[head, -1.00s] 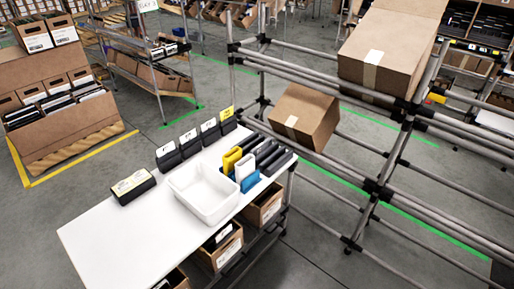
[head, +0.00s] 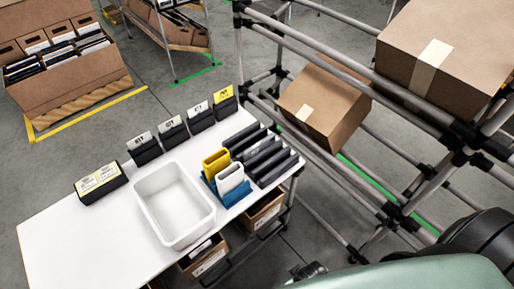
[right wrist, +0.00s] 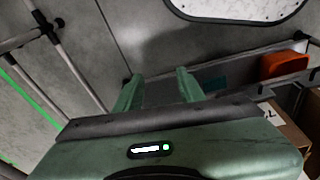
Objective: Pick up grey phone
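A light grey-white phone-like slab (head: 231,178), probably the grey phone, stands upright in a blue holder (head: 236,196) on the white table (head: 70,235). A yellow slab (head: 215,161) stands just behind it. My right arm shows at the lower right of the head view, apart from the table; its fingers are not visible there. In the right wrist view my right gripper (right wrist: 157,80) has two green fingers spread apart with nothing between them. My left gripper is not in view.
A white bin (head: 174,205) sits left of the holder, and dark racks (head: 262,155) stand to its right. Black label stands (head: 173,132) line the back edge. A pipe rack with cartons (head: 325,103) rises on the right. The table's left part is clear.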

